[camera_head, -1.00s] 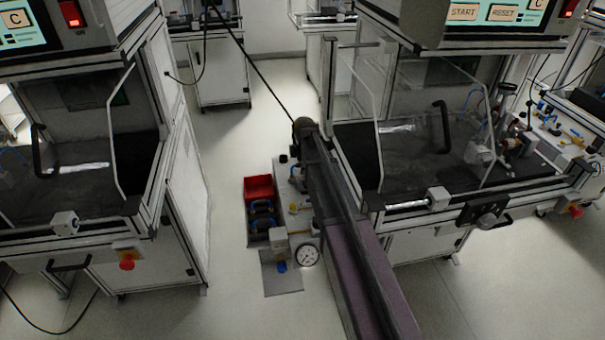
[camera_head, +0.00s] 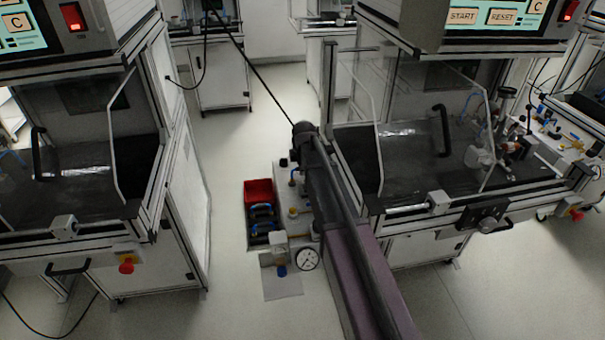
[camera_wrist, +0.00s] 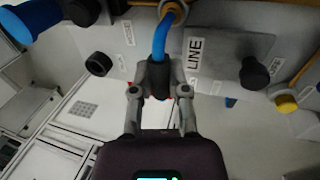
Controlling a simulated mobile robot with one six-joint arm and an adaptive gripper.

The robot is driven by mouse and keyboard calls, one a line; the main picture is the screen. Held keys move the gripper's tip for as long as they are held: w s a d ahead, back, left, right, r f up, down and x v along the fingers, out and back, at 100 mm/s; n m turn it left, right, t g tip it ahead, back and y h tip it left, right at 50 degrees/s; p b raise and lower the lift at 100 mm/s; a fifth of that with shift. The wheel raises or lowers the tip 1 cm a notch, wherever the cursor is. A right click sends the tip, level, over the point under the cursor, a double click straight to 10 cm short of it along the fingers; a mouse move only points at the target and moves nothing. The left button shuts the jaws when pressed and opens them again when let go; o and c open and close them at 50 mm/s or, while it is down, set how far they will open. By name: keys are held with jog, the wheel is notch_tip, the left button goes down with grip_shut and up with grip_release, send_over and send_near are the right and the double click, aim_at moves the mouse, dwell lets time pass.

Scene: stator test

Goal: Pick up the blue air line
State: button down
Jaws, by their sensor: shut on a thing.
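The blue air line (camera_wrist: 161,38) shows in the wrist view as a short bent blue tube. Its upper end meets a brass-coloured fitting (camera_wrist: 175,10) on a grey panel, beside a label reading LINE. My gripper (camera_wrist: 159,78) is shut on the lower end of the line, at a dark end piece between the fingers. The line still reaches the fitting; I cannot tell whether it is seated in it. In the head view my arm hides the gripper and its hold.
Around the line are black knobs (camera_wrist: 254,72), a yellow knob (camera_wrist: 287,103) and a large blue part (camera_wrist: 30,20). In the head view, a red bin (camera_head: 259,188) and a round gauge (camera_head: 307,259) lie left of my arm.

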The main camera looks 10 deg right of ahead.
jog(key=shift+r, duration=0.1)
dwell(0.3)
notch_tip(320, 180, up, 10)
jog(key=p, duration=1)
